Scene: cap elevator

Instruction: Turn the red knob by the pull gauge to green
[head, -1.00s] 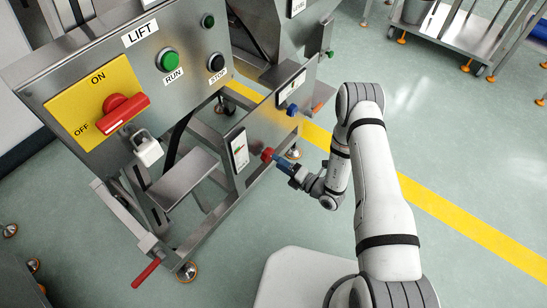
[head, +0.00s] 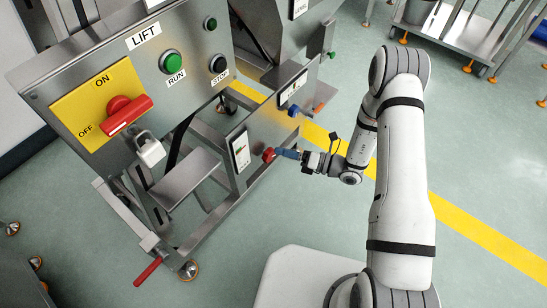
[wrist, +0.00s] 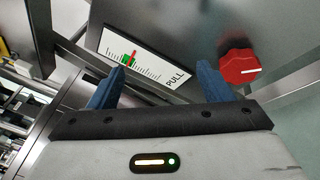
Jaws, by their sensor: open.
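The red knob (head: 269,154) sits on the lower steel panel, right of the white PULL gauge (head: 241,152). In the wrist view the red knob (wrist: 239,66) shows a white pointer line facing right. The PULL gauge (wrist: 140,57) there has a green bar, a red mark and a black scale. My gripper (head: 286,153) points at the panel beside the knob. In the wrist view its two blue fingers (wrist: 161,80) are wide apart and empty. The right finger is close to the knob's left side; whether they touch I cannot tell.
A blue knob (head: 293,110) and a second gauge (head: 293,88) are on the panel farther back. Above left is the LIFT panel with a red ON/OFF switch (head: 126,112), padlock (head: 149,150) and RUN button (head: 173,62).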

